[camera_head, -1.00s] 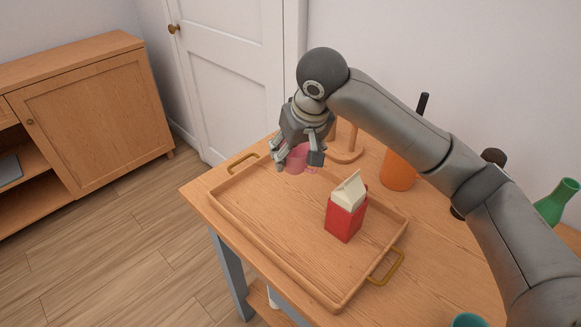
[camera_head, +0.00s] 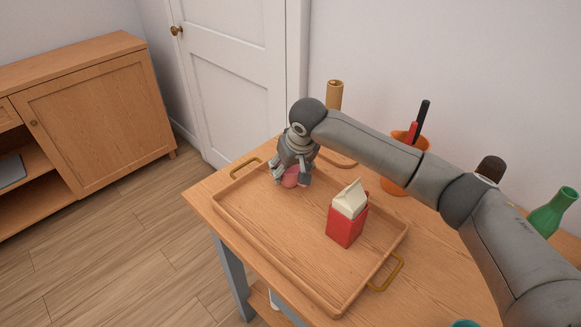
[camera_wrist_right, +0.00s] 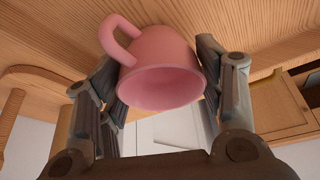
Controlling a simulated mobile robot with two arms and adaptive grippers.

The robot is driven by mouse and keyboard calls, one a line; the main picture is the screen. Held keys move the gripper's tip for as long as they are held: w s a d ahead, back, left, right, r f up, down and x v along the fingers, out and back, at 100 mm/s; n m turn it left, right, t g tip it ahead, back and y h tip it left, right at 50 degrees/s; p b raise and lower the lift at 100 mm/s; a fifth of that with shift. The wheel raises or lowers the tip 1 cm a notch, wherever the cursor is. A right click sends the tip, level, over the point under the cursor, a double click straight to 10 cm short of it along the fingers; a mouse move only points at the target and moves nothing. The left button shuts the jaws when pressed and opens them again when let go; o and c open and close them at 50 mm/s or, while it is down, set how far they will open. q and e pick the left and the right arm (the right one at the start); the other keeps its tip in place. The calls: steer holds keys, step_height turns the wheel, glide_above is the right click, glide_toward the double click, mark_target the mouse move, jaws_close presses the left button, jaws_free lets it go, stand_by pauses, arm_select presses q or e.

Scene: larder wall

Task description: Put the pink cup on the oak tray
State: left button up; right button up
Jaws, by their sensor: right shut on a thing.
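The pink cup (camera_head: 290,178) is between the fingers of my right gripper (camera_head: 289,179), over the far end of the oak tray (camera_head: 262,241). In the right wrist view the pink cup (camera_wrist_right: 160,72) sits between both fingers of my right gripper (camera_wrist_right: 160,85), its handle at upper left and its open mouth toward the camera. I cannot tell whether the cup touches the tray. My left gripper is not in view.
A red and cream carton (camera_head: 346,220) stands on the tray's right part. An orange pot (camera_head: 395,180) with utensils, a wooden stand (camera_head: 335,96) and a green bottle (camera_head: 556,209) stand behind. The tray's left and near parts are bare.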

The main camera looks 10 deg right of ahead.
steer(key=o, duration=1.1)
steer(key=shift+f, duration=0.1)
steer(key=shift+c, duration=0.2)
steer(key=shift+r, duration=0.45)
steer(key=v, duration=1.1)
steer(key=shift+r+b, duration=0.2)
steer(key=shift+b, duration=0.15)
steer(key=shift+s+f, duration=0.1)
steer(key=shift+s, duration=0.05)
